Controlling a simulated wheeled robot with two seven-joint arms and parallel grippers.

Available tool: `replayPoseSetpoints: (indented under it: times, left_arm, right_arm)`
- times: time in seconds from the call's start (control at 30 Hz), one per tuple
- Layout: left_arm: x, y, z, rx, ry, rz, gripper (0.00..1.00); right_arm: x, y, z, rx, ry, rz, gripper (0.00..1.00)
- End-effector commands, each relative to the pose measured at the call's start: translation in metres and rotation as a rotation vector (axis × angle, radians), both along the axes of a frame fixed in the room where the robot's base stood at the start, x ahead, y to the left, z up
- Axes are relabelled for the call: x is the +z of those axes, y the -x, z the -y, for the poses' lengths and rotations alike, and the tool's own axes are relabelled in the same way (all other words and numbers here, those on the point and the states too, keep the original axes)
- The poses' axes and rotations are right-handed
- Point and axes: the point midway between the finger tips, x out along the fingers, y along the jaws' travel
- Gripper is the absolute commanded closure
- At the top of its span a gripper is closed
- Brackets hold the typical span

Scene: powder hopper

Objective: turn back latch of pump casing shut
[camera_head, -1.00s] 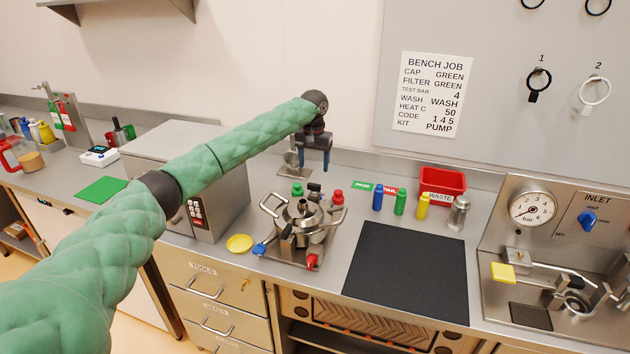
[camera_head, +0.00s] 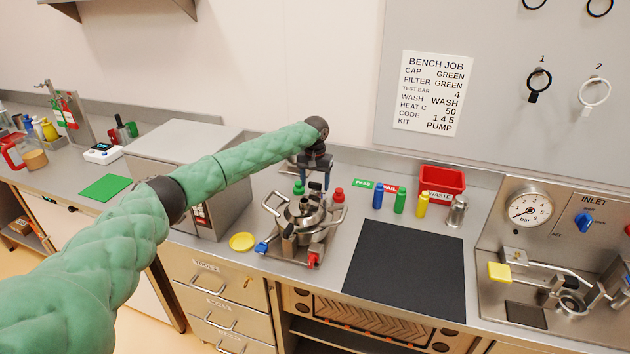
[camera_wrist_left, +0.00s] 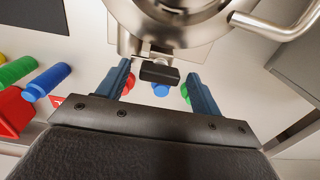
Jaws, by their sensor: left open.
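The steel pump casing (camera_head: 303,212) stands on a metal base on the bench, with side handles. My left gripper (camera_head: 315,186) is at its back side, fingers pointing down, open. In the left wrist view, the casing's round body (camera_wrist_left: 185,28) fills the top. A black-ended latch (camera_wrist_left: 160,72) projects from it between my two open fingers (camera_wrist_left: 160,86), with space on both sides. I cannot tell whether the fingers touch it. In the head view the gripper and casing hide the back latch.
Green (camera_head: 298,188) and red (camera_head: 338,195) capped pieces stand close to the gripper. Blue, green and yellow bottles (camera_head: 400,201) and a red waste bin (camera_head: 443,180) are to the right. A black mat (camera_head: 405,270) is clear. A steel box (camera_head: 150,160) stands left, under my arm.

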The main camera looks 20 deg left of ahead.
Motion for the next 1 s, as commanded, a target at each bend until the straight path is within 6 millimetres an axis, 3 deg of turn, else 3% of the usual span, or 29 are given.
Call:
replayPoseSetpoints:
  times: [0.13, 0.37, 0.67, 1.0]
  left_arm:
    - [0.0000, 0.0000, 0.0001, 0.000, 0.000, 0.000, 0.35]
    - [0.0001, -0.0001, 0.0001, 0.000, 0.000, 0.000, 0.79]
    - [0.0001, 0.0000, 0.0001, -0.028, 0.000, 0.000, 0.79]
    - [0.0002, 0.0002, 0.0004, -0.233, 0.002, -0.001, 0.79]
  right_arm:
    - [0.0000, 0.0000, 0.0002, 0.000, 0.000, 0.000, 0.18]
    - [0.0004, -0.0006, 0.0012, 0.000, 0.001, 0.000, 0.18]
    - [0.0011, -0.0005, 0.0020, 0.001, 0.001, 0.003, 0.18]
    - [-0.0068, 0.0066, 0.0055, 0.002, 0.004, 0.005, 0.18]
